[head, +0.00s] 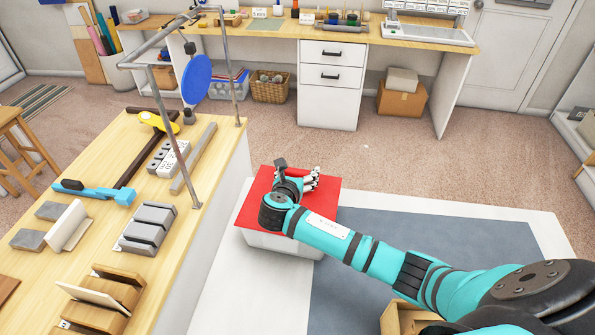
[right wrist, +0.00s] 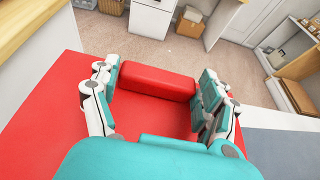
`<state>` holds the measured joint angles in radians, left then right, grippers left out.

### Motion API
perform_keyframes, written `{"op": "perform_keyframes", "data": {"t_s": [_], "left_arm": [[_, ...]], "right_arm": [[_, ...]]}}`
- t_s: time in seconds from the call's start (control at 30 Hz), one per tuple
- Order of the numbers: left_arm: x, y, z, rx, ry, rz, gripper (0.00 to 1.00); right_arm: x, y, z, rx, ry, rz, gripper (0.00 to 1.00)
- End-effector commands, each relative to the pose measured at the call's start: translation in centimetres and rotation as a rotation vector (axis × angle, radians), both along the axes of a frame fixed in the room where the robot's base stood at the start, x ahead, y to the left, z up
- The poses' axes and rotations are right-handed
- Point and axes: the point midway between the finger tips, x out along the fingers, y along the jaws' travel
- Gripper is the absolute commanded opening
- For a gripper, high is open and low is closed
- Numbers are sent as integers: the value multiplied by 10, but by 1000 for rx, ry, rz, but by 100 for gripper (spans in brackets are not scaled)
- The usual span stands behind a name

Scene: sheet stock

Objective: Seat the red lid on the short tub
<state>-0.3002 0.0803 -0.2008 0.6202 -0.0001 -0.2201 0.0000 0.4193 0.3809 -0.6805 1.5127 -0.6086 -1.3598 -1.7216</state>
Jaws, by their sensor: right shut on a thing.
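The red lid (head: 256,192) is a wide flat sheet in the head view, with a raised red bar as its handle in the right wrist view (right wrist: 158,82). My right gripper (head: 300,180) is over the lid, its fingers (right wrist: 156,90) on both sides of the bar and shut on it. A pale grey-white tub (head: 284,244) shows under the lid's near edge. The lid covers the tub's top, so its rim is hidden, and I cannot tell whether the lid touches it. My left gripper is out of view.
A wooden bench (head: 130,210) with a metal frame and tools stands close left of the lid. A grey-and-white floor mat (head: 400,230) lies under and right of the tub. An open cardboard box (head: 402,318) sits below my right arm. A long desk (head: 350,38) is at the back.

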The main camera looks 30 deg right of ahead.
Motion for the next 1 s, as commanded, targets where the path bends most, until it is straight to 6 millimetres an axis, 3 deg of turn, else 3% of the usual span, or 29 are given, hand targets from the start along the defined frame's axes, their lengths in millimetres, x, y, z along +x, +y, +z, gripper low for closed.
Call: {"op": "perform_keyframes", "data": {"t_s": [0.8,0.83,1.0], "left_arm": [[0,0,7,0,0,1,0],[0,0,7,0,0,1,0],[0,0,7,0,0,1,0]], "right_arm": [[0,0,-3,0,-1,1,21],[0,0,-3,0,-1,1,80],[0,0,-3,0,-1,1,100]]}}
